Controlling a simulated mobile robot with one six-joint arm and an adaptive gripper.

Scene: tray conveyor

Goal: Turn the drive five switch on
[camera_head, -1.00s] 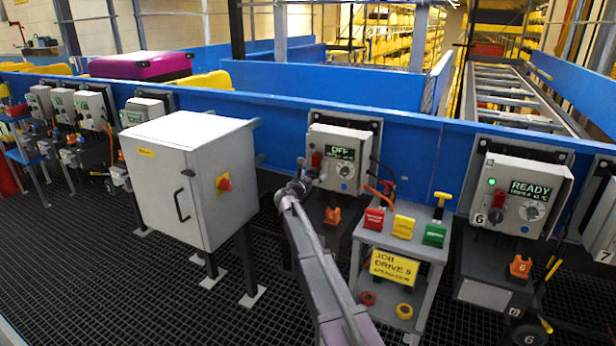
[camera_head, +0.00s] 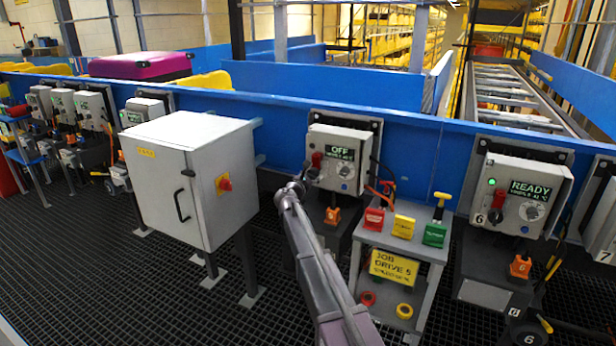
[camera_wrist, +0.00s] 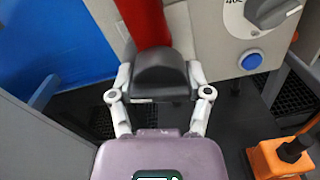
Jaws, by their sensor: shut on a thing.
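The drive five unit is a grey box (camera_head: 351,145) with a green display reading OFF, in the middle of the head view. Its red switch handle (camera_head: 316,160) is at the box's left side, and the wrist view shows it up close (camera_wrist: 143,22) with a dark rounded end. My gripper (camera_head: 300,186) is at the lower left of the box. In the wrist view my gripper (camera_wrist: 160,80) has one finger on each side of the dark end and is shut on the switch handle. The exact finger contact is partly hidden.
A stand (camera_head: 421,247) with a yellow JOB DRIVE 5 sign (camera_head: 393,266) is right of my arm. A grey cabinet (camera_head: 165,190) stands to the left. The drive six box (camera_head: 520,190), showing READY, is at the right. An orange block (camera_wrist: 278,158) shows below right.

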